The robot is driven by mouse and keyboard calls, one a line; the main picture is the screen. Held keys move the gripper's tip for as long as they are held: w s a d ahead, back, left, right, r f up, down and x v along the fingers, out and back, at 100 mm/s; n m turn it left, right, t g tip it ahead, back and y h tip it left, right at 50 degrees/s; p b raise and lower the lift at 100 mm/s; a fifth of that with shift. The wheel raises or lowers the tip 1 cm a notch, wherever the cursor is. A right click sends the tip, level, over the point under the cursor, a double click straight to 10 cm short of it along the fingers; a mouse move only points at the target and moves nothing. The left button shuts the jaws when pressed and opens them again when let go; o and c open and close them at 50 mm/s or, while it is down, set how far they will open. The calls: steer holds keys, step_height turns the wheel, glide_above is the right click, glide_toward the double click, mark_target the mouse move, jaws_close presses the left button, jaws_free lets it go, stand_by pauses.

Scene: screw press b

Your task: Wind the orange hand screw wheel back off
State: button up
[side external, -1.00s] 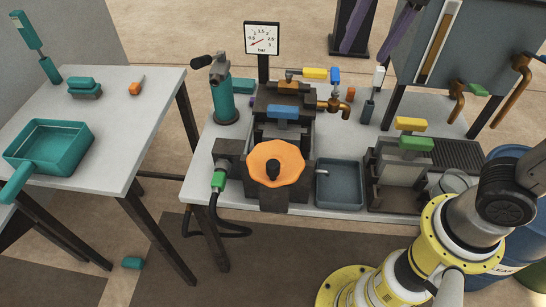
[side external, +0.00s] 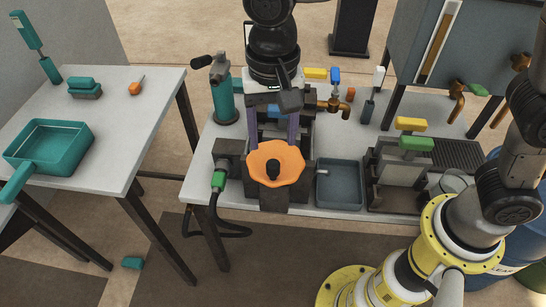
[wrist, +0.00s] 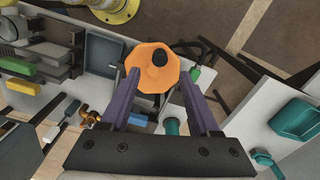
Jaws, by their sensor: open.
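The orange hand screw wheel (side external: 275,163) sits on the front of the dark press block on the table, with a black knob near its middle in the side view. It also shows in the wrist view (wrist: 150,70), with the black knob toward its upper right. My gripper (side external: 275,142) hangs above and behind the wheel in the side view, its purple fingers pointing down. In the wrist view, the two fingers (wrist: 160,74) are spread wide with the wheel between and beyond their tips. The gripper is open and holds nothing. Whether the fingertips touch the wheel I cannot tell.
A blue-grey tray (side external: 339,207) stands right of the wheel. A green hose connector (side external: 219,176) is close on its left. A teal pump (side external: 222,95) and a brass tap (side external: 335,106) stand behind on either side. The gauge is hidden behind my arm.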

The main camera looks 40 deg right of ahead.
mark_target(273, 163)
step_height(273, 163, down, 7)
steer(key=shift+f, duration=0.1)
steer(key=shift+c, duration=0.3)
jaws_close()
